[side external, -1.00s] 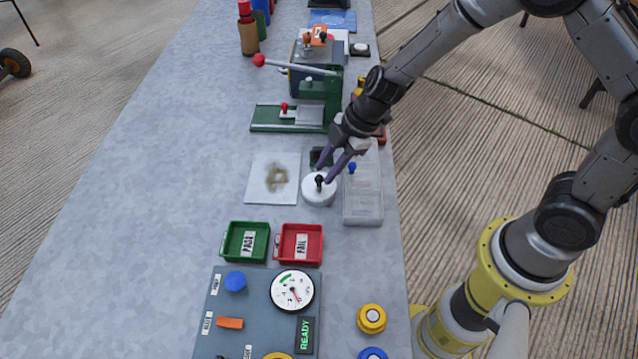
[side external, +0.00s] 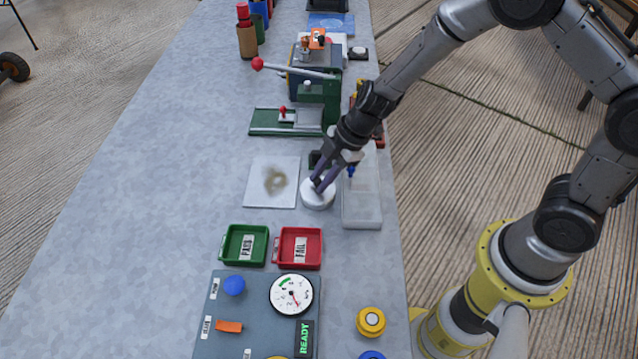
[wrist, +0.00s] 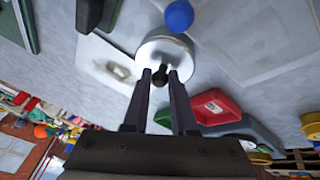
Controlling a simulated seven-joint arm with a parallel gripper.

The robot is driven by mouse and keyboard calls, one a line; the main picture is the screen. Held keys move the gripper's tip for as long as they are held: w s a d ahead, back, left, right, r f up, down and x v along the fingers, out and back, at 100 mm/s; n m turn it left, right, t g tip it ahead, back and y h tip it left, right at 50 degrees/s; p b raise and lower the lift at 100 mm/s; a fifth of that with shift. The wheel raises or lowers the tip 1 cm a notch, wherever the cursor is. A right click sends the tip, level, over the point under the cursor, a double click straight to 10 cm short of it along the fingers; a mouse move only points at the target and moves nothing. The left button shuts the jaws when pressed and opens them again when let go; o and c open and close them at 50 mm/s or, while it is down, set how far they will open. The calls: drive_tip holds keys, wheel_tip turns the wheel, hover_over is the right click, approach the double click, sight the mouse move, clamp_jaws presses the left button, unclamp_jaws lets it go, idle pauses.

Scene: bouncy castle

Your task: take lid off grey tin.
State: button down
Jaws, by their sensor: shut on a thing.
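The grey tin (side external: 318,197) is a small round pale tin standing upright on the bench, between a white sheet and a clear tray. It also shows in the wrist view (wrist: 152,50), where the dark knob (wrist: 160,74) of its lid is visible. My gripper (side external: 320,183) reaches down to the top of the tin, and its two purple-grey fingers are shut on the knob. The fingers hide most of the knob in the side view. The lid appears to sit on the tin; I see no gap between them.
A clear tray (side external: 362,206) stands close on the right, with a blue knob (wrist: 179,16) near it. A white sheet (side external: 285,195) with a brownish patch lies left. Green (side external: 229,247) and red (side external: 284,258) trays lie in front. A green press (side external: 262,122) stands behind.

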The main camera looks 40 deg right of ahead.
drive_tip(key=shift+r, duration=0.5)
wheel_tip(320, 180, up, 2)
drive_tip(key=shift+r, duration=0.25)
drive_tip(key=s+d+r, duration=0.4)
drive_tip(key=s+r, duration=0.5)
drive_tip(key=s, duration=0.4)
drive_tip(key=shift+s+r, duration=0.2)
drive_tip(key=shift+r, duration=0.05)
